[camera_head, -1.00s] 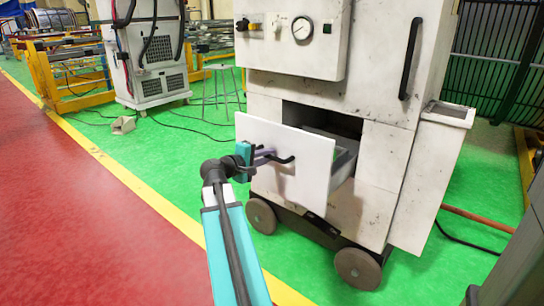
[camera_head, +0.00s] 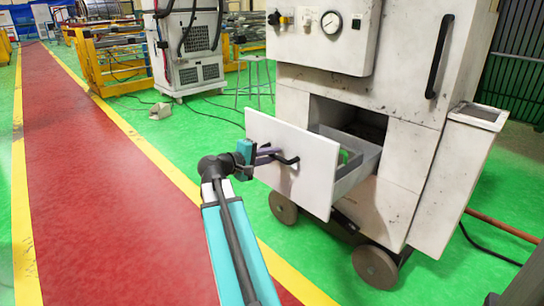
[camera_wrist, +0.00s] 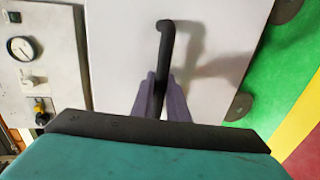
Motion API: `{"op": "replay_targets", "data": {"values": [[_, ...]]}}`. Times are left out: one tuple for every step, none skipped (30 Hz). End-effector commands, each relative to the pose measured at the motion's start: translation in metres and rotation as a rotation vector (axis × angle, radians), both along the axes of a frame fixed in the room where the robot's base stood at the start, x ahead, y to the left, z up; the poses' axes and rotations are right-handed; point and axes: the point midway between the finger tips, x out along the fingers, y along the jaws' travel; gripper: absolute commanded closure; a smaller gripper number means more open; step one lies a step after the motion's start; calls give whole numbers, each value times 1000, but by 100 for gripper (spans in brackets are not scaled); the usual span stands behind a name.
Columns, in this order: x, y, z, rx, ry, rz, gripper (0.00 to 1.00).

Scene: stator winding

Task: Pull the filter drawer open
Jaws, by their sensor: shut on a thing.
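The filter drawer (camera_head: 312,168) has a white front panel and grey side walls. It stands well out of the white machine cabinet (camera_head: 408,150), with a dark opening behind it. Something green shows inside the drawer. A black bar handle (camera_head: 288,160) is on the drawer front. My gripper (camera_head: 268,155) is shut on this handle. In the wrist view, the two purple fingers of my gripper (camera_wrist: 160,98) lie on either side of the black handle (camera_wrist: 165,45), against the white front panel (camera_wrist: 215,70).
The cabinet stands on wheels (camera_head: 375,267) on a green floor. A red walkway (camera_head: 90,180) with yellow edges runs along the left. A grey-white machine (camera_head: 190,50) and a stool (camera_head: 255,80) stand behind. The floor left of the drawer is clear.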

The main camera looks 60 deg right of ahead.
Motion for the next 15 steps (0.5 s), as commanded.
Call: {"op": "replay_targets", "data": {"values": [[3, 0, 1, -1, -1, 9, 100], [4, 0, 1, -1, -1, 9, 100], [4, 0, 1, -1, -1, 10, 79], [4, 0, 0, -1, -1, 10, 74], [4, 0, 0, -1, -1, 9, 69], [4, 0, 0, -1, -1, 9, 67], [3, 0, 0, -1, 0, 8, 67], [3, 0, 0, -1, 0, 8, 67], [3, 0, 0, -1, 0, 8, 67], [3, 0, 0, -1, 0, 7, 67], [3, 0, 0, -1, 0, 7, 67], [3, 0, 0, 0, 0, 7, 67], [2, 0, 0, 0, 0, 7, 67], [2, 0, 0, 0, 0, 7, 67], [2, 0, 0, 0, 0, 7, 67]]}}
